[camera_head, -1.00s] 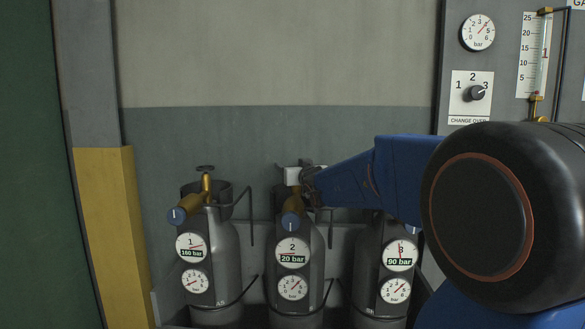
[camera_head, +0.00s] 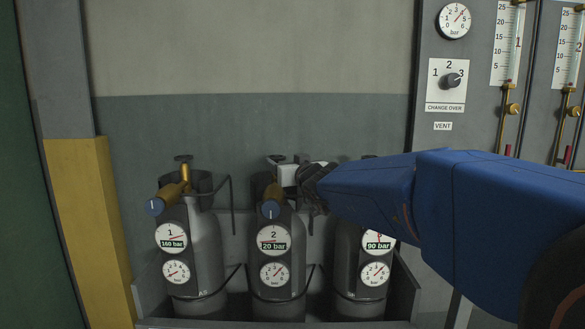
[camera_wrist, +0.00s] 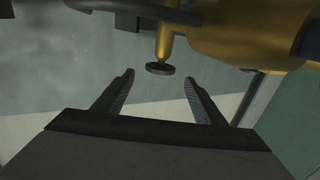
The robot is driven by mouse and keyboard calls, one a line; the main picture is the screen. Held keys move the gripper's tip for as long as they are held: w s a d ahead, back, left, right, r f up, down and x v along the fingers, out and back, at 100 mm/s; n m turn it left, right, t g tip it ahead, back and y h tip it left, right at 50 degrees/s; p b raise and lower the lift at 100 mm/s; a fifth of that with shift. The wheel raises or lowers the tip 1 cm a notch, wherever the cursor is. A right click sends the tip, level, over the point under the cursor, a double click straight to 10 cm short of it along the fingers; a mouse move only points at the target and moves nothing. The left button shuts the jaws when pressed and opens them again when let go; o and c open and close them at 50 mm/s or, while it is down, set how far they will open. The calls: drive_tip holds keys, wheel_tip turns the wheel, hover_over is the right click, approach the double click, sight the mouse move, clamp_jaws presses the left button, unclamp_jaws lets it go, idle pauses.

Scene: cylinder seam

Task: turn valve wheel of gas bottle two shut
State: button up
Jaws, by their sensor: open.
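Gas bottle two (camera_head: 275,285) is the dark middle cylinder, with a gauge marked 2 and a 20 bar label. Its small dark valve wheel (camera_head: 276,158) sits on top of the brass valve. My gripper (camera_wrist: 158,77) is open and empty, at the bottle's top and partly hiding the valve in the head view. In the wrist view the picture is tipped over, and the wheel (camera_wrist: 160,69) shows in the gap between the two fingertips, touching neither. I cannot tell how deep between the fingers it is.
Bottle one (camera_head: 200,280) stands to the left with its own wheel (camera_head: 183,158). Bottle three (camera_head: 358,285) stands to the right, its top hidden by my arm. A grey panel (camera_head: 432,160) with a change-over knob is on the wall. A yellow post (camera_head: 85,220) stands left.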

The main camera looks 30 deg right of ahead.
drive_tip(key=shift+s+a, duration=0.2)
drive_tip(key=shift+s, duration=0.7)
drive_tip(key=shift+s+a, duration=0.15)
drive_tip(key=shift+s, duration=0.8)
drive_tip(key=shift+s+a, duration=0.2)
drive_tip(key=shift+s, duration=0.7)
